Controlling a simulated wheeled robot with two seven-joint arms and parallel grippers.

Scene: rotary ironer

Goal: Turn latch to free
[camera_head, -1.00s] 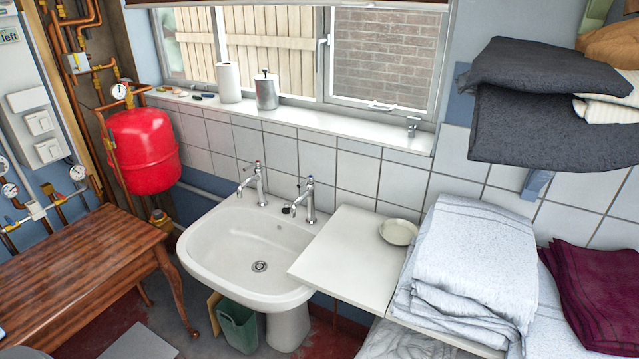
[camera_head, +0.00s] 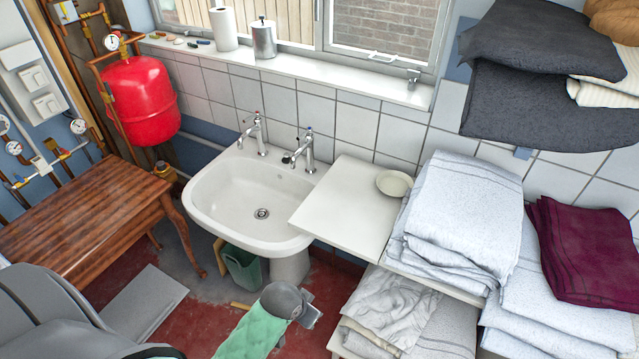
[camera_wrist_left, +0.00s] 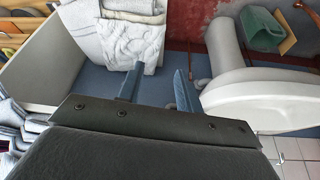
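I cannot pick out for certain which fitting is the latch. A pale handle (camera_head: 384,58) sits on the lower frame of the right window pane, and a small metal fitting (camera_head: 413,79) stands on the sill near its right end. My left gripper (camera_head: 309,315) is low in the head view, in front of the sink and left of the towel shelf. In the left wrist view its two blue fingers (camera_wrist_left: 158,88) are apart with nothing between them. It touches neither window fitting. My right gripper is not in view.
A white sink (camera_head: 250,205) with two taps stands under the window, beside a white board (camera_head: 345,210) with a small dish. Folded towels (camera_head: 462,215) fill the shelves at right. A wooden table (camera_head: 90,215) and red tank (camera_head: 142,100) are at left. Red floor shows between.

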